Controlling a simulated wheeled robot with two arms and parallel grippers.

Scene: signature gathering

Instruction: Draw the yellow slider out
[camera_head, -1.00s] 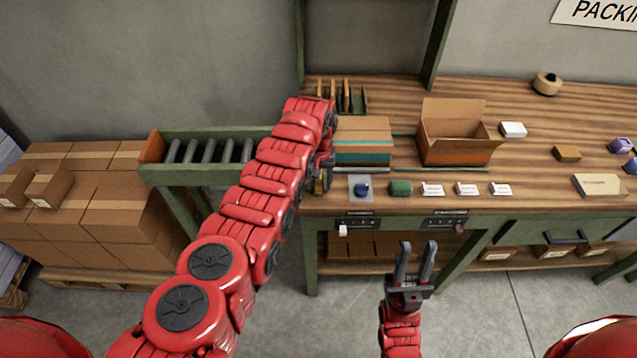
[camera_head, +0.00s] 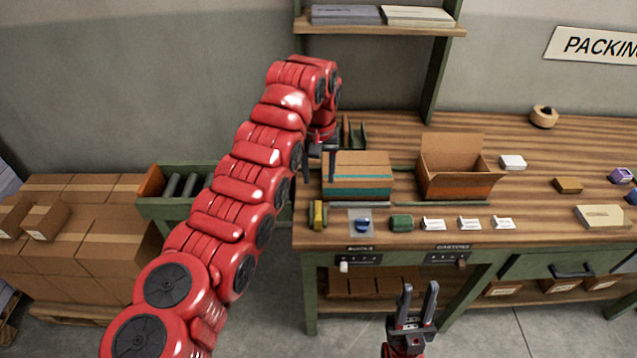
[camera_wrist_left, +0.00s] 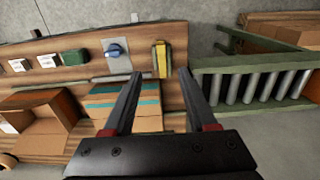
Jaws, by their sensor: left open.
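The yellow slider (camera_head: 318,215) is a small upright yellow piece with dark parts, at the left front of the wooden bench. In the left wrist view the yellow slider (camera_wrist_left: 162,60) shows just beyond the fingertips, between their lines. My left gripper (camera_head: 319,178) is open and empty, above the bench and behind the slider in the head view. Its two fingers (camera_wrist_left: 160,73) are spread in the left wrist view and hold nothing. My right gripper (camera_head: 419,287) is open and empty, low in front of the bench.
A blue knob (camera_head: 362,224) on a grey plate and a green block (camera_head: 401,223) stand right of the slider. A closed carton (camera_head: 357,178) and an open carton (camera_head: 455,182) stand behind. A roller conveyor (camera_head: 150,208) adjoins at left. White cards (camera_head: 469,223) lie along the front.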

